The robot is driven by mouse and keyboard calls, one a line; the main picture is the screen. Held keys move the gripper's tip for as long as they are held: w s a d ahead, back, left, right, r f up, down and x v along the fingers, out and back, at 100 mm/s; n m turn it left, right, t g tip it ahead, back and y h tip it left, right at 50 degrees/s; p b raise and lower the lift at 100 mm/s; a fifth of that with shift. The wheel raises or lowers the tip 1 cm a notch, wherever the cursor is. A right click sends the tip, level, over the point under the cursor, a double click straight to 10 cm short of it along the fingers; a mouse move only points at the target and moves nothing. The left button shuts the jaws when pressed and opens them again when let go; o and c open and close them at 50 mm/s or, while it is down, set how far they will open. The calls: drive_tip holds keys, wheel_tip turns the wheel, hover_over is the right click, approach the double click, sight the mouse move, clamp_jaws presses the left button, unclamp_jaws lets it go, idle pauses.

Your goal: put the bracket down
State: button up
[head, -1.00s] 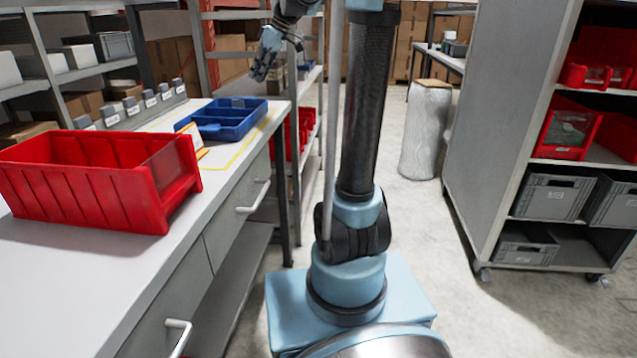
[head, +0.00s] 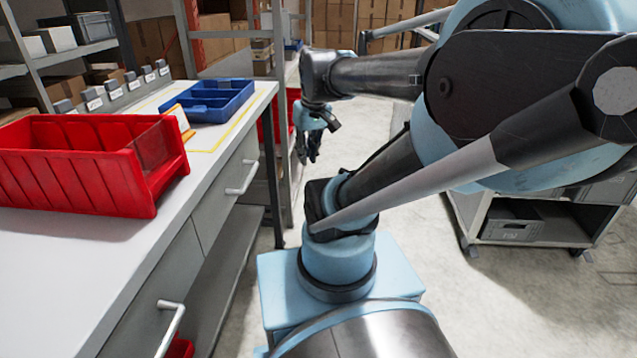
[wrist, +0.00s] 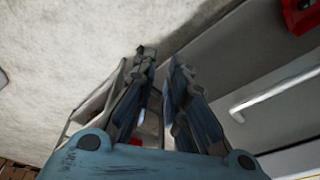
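My gripper (head: 308,150) hangs fingers-down past the far right end of the workbench, beside its edge and above the floor. In the wrist view its two fingers (wrist: 160,58) stand apart with a gap between them, and I see nothing held there. No bracket can be made out for certain. A blue divided tray (head: 240,102) lies on the far part of the bench, inside a yellow outline. A small dark grey piece (head: 225,84) shows at its back; I cannot tell what it is.
A large red bin (head: 75,165) stands on the near bench (head: 120,255). A small orange-edged card (head: 181,122) stands between bin and tray. Several grey labelled dispensers (head: 113,88) line the bench's back. A wheeled shelf rack (head: 520,235) is at right. Floor is clear between.

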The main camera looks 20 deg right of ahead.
drive_tip(key=s+d+f+m+h, duration=0.1)
drive_tip(key=s+d+f+m, duration=0.1)
drive_tip(key=s+f, duration=0.3)
drive_tip(key=shift+s+f, duration=0.3)
drive_tip(key=shift+f, duration=0.65)
drive_tip(key=shift+w+f, duration=0.2)
drive_tip(key=shift+w, duration=0.15)
